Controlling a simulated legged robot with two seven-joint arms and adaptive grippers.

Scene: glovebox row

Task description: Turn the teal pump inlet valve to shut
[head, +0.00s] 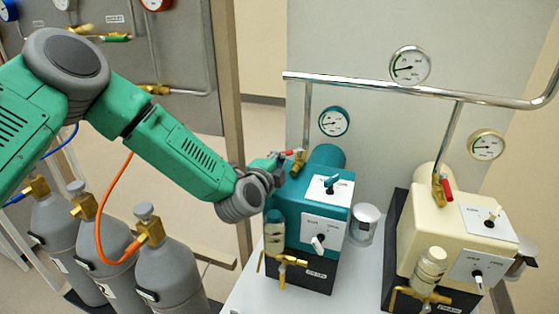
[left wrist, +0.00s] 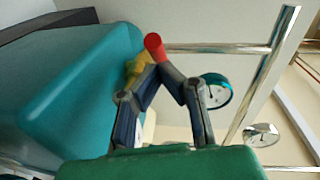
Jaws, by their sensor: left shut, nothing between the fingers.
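The teal pump (head: 305,205) stands on the white bench. Its brass valve (head: 298,163) sits at the foot of the pipe that drops into the pump, and also shows in the left wrist view (left wrist: 137,72). The valve's red lever (head: 287,153) points left, roughly across the pipe, in the head view. Its round red end (left wrist: 155,46) shows just past my fingertips in the left wrist view. My left gripper (head: 278,161) is shut and empty beside the lever, its tips (left wrist: 160,62) together. I cannot tell whether they touch the lever. My right gripper is not in view.
A cream pump (head: 455,235) with its own red-levered valve (head: 440,188) stands to the right. A chrome pipe (head: 390,85) runs above both pumps. Grey gas cylinders (head: 165,270) with an orange hose (head: 104,215) stand below my left arm. A glass jar (head: 363,222) sits beside the teal pump.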

